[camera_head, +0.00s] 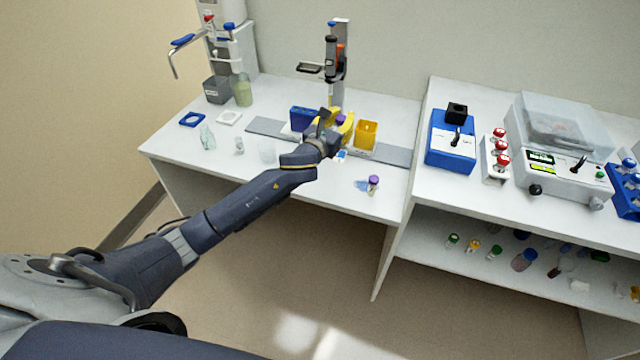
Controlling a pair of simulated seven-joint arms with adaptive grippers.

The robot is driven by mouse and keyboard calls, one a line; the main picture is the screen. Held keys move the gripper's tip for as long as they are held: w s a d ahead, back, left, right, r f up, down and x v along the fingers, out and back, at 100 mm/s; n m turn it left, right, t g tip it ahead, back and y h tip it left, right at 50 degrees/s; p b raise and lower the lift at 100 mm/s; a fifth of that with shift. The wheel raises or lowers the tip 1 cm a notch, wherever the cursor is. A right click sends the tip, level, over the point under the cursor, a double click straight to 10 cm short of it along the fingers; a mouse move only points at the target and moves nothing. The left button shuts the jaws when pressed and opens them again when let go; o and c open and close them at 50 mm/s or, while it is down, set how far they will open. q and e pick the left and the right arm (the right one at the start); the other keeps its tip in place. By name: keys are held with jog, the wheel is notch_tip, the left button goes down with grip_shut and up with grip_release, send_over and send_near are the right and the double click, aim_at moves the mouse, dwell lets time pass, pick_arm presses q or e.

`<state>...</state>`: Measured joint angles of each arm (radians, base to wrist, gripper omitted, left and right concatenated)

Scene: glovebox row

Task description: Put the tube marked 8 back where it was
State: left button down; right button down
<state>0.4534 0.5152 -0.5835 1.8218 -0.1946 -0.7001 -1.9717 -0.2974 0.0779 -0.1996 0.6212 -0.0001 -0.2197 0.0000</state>
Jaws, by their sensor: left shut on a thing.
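My left gripper (326,130) is over the left bench, in front of the yellow and blue holders. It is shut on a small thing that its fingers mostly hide. A purple cap (340,119) shows right at the fingers and seems to belong to it. A second purple-capped tube (373,182) stands upright near the front right of this bench, with a bluish patch beside it. I cannot read any number, so I cannot tell which tube is marked 8. My right gripper is not in view.
A yellow holder (366,134) and a blue holder (303,118) stand close around the gripper. A dispenser stand (336,65) rises behind. A bottle (241,90) and a small vial (239,146) stand to the left. The right bench carries a blue device (451,142). The bench's front right is mostly clear.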

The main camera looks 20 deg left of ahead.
pick_arm(q)
jog(key=shift+s+r, duration=0.2)
jog(key=shift+s, duration=0.05)
notch_tip(320, 180, down, 20)
jog(key=shift+d+r, duration=0.1)
jog(key=shift+r, duration=0.05)
dwell(0.4)
jog(key=c, duration=1.2)
grip_release()
